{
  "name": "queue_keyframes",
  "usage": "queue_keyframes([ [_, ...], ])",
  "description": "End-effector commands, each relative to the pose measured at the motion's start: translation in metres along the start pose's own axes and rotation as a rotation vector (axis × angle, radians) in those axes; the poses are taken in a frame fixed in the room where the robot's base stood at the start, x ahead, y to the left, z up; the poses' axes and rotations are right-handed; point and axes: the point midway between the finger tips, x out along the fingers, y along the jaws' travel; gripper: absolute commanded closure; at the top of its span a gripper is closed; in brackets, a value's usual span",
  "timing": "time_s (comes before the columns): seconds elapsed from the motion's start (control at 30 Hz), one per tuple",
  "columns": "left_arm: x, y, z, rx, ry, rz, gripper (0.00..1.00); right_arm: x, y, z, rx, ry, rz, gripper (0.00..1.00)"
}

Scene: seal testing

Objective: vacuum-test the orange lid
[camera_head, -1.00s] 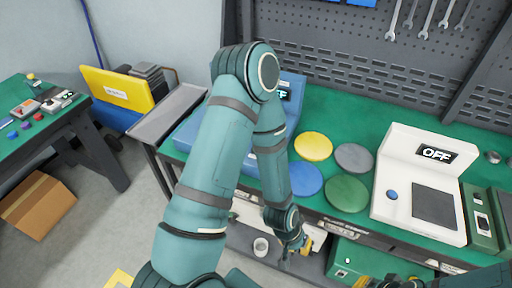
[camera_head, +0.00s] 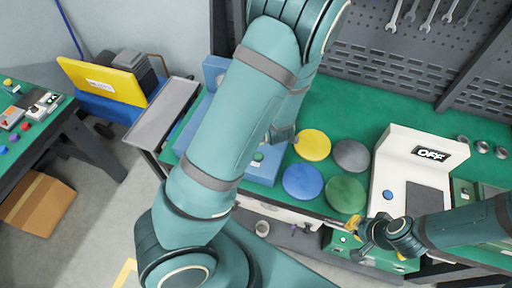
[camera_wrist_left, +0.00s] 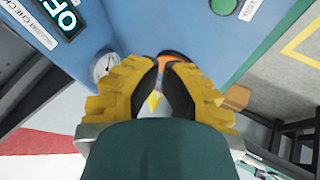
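The orange lid (camera_wrist_left: 177,57) shows only as a small orange patch just beyond the fingertips in the left wrist view, on or close to the blue machine (camera_wrist_left: 200,35). My left gripper (camera_wrist_left: 158,66) has yellow and black fingers with a narrow gap; whether they grip the lid is unclear. In the head view my left arm hides this gripper, the lid and much of the blue machine (camera_head: 213,72). The left wrist view also shows an OFF display (camera_wrist_left: 62,16), a gauge (camera_wrist_left: 103,64) and a green button (camera_wrist_left: 223,6). My right gripper (camera_head: 353,236) looks open and empty near the bench's front edge.
Yellow (camera_head: 312,145), grey (camera_head: 351,155), blue (camera_head: 302,182) and green (camera_head: 346,194) discs lie on the green bench (camera_head: 365,105). A white device (camera_head: 398,150) reading OFF stands right of them. A cardboard box (camera_head: 40,205) sits on the floor left.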

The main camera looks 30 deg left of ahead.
Motion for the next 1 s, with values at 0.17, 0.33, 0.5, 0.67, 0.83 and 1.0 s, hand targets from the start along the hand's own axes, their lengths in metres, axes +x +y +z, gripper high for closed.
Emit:
queue_keyframes([
  [0.17, 0.001, 0.0, 0.0, -0.001, 0.0, 0.0, 1.0, 0.001, 0.001, 0.0, 0.001, 0.0, 0.0, 1.0],
  [0.33, 0.001, -0.001, 0.001, 0.001, 0.0, 0.0, 1.0, 0.001, 0.0, 0.0, 0.0, 0.0, 0.0, 1.0],
  [0.5, 0.007, -0.003, 0.003, 0.001, 0.001, -0.001, 1.0, 0.002, 0.001, 0.0, 0.0, 0.0, 0.0, 1.0],
  [0.67, 0.018, -0.01, 0.009, 0.003, 0.001, -0.002, 1.0, 0.005, 0.002, 0.001, 0.0, 0.0, 0.0, 1.0],
  [0.83, 0.037, -0.02, 0.02, 0.003, -0.001, 0.0, 1.0, 0.019, 0.007, 0.003, 0.002, 0.001, 0.001, 1.0],
  [1.0, 0.056, -0.03, 0.03, 0.002, -0.001, -0.001, 1.0, 0.04, 0.015, 0.006, 0.005, 0.002, 0.003, 1.0],
])
